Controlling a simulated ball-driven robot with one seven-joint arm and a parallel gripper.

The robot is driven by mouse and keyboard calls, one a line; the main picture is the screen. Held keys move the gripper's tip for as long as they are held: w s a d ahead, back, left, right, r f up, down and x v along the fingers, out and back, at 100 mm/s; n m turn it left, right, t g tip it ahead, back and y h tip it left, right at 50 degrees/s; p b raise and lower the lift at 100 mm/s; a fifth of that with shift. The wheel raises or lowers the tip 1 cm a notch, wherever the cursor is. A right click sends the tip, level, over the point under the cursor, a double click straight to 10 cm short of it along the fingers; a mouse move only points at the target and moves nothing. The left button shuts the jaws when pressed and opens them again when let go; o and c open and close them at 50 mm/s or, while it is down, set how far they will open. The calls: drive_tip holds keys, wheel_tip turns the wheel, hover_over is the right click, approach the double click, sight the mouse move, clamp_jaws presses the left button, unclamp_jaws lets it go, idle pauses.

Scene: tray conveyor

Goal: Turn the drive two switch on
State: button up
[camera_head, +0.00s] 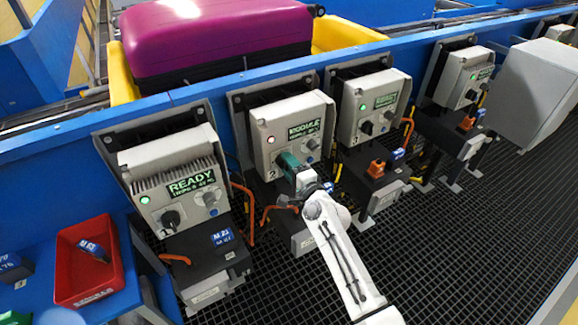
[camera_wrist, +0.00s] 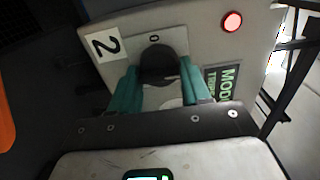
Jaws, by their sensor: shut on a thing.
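The drive two box (camera_head: 252,122) is the second from the left, with a plate marked 2 (camera_wrist: 106,43) in the wrist view. Its dark rotary switch (camera_wrist: 158,57) sits below a 0 mark (camera_wrist: 154,38). My gripper (camera_head: 289,160) is at this box, and its teal fingers (camera_wrist: 159,72) are shut on the switch from both sides. The fingers and wrist hide most of the switch in the head view. A red lamp (camera_wrist: 232,21) is lit on the box. Its green display (camera_head: 304,131) seems to start with MOD; the rest is unclear.
Drive boxes with green lamps stand left (camera_head: 160,160) and right (camera_head: 352,100). A purple suitcase (camera_head: 210,40) lies in a yellow tray (camera_head: 121,80) behind the blue rail. A red bin (camera_head: 70,262) is at lower left. Orange cables and dark modules surround the boxes.

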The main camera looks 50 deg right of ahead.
drive_tip(key=o, duration=0.8)
drive_tip(key=shift+s+d, duration=0.1)
drive_tip(key=shift+d, duration=0.15)
drive_tip(key=shift+o, duration=1.2)
drive_tip(key=shift+a, duration=0.1)
drive_tip(key=v, duration=1)
drive_tip(key=shift+s, duration=0.35)
drive_tip(key=shift+a, duration=0.1)
